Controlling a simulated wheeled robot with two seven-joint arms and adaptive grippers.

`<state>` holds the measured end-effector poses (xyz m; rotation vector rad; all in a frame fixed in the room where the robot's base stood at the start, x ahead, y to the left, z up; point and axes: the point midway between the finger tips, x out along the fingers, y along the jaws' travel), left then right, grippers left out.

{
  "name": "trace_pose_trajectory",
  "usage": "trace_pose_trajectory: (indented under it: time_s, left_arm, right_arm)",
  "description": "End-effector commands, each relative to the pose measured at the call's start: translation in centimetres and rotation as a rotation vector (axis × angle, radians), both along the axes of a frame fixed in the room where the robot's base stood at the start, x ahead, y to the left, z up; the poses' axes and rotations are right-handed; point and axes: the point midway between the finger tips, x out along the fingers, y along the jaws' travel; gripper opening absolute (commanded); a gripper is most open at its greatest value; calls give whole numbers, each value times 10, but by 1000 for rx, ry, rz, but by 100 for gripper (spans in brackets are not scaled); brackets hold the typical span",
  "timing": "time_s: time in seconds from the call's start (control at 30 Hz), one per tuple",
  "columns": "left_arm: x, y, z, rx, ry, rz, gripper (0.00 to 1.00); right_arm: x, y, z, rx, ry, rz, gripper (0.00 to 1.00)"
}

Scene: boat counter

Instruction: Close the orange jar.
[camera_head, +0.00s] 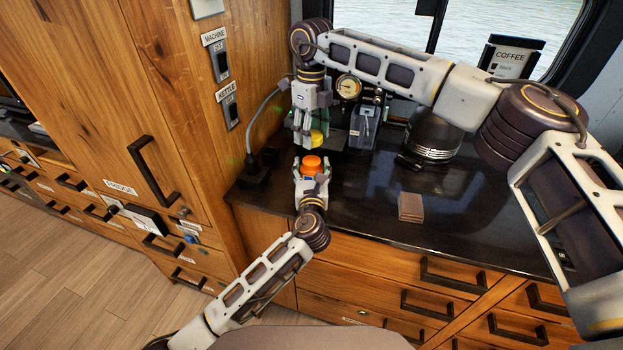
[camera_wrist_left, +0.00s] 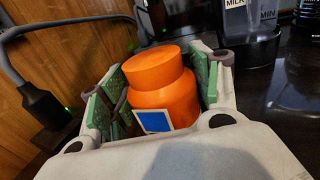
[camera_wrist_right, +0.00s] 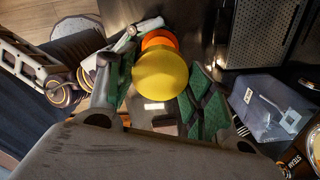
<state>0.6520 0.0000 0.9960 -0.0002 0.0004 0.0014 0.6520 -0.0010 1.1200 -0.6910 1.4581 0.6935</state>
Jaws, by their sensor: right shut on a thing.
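The orange jar (camera_wrist_left: 160,95) has a round orange top, a narrower neck and a blue label in the left wrist view. It also shows in the head view (camera_head: 312,163). My left gripper (camera_head: 311,182) has its fingers on either side of the jar. Whether both pads touch it is unclear. My right gripper (camera_head: 312,132) points down from above, shut on a round yellow piece (camera_wrist_right: 160,75), also visible in the head view (camera_head: 317,137). The yellow piece is above the jar and appears apart from it. In the right wrist view it partly covers the jar's orange top (camera_wrist_right: 159,40).
A coffee machine with a gauge (camera_head: 348,87) and a clear container (camera_head: 364,125) stand behind the grippers. A dark grinder-like appliance (camera_head: 433,133) is farther right. A brown stack (camera_head: 411,207) lies on the dark counter (camera_head: 370,205). A wooden cabinet wall (camera_head: 180,90) borders the left.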

Motion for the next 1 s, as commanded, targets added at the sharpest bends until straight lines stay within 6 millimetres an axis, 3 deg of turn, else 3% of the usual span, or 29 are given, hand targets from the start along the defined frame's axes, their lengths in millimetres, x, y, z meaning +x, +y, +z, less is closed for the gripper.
trace_pose_trajectory:
  time_s: [0.03, 0.33, 0.53, 1.0]
  left_arm:
    - [0, 0, 0, 0, 0, 0, 51]
    - [0, 0, 0, 0, 0, 0, 14]
    - [0, 0, 0, 0, 0, 0, 14]
    - [0, 0, 0, 0, 0, 0, 14]
  right_arm:
    - [0, 0, 0, 0, 0, 0, 43]
    - [0, 0, 0, 0, 0, 0, 43]
    - [0, 0, -7, -1, 1, 0, 43]
    - [0, 0, -48, 0, 0, 0, 43]
